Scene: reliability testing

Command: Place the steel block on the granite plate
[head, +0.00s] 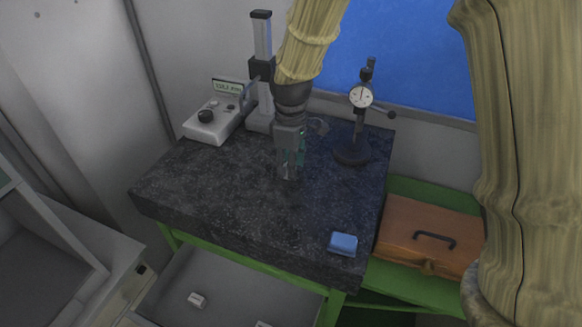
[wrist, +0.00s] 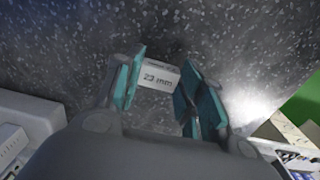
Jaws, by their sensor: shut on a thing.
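The steel block (wrist: 160,76), a small pale block marked "23 mm", sits between the teal pads of my gripper (wrist: 158,88) in the wrist view. My gripper (head: 290,165) is shut on it, pointing down over the middle of the dark speckled granite plate (head: 215,195). In the head view the steel block (head: 288,173) shows only as a small light patch at the fingertips. The plate's surface is close behind the block. I cannot tell whether the block touches it.
A height gauge (head: 262,70) and a grey readout box (head: 212,122) stand at the back left of the plate. A dial indicator stand (head: 352,150) is at the back right. A blue box (head: 343,244) sits at the front right corner. An open drawer (head: 225,290) below holds small blocks (head: 197,299).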

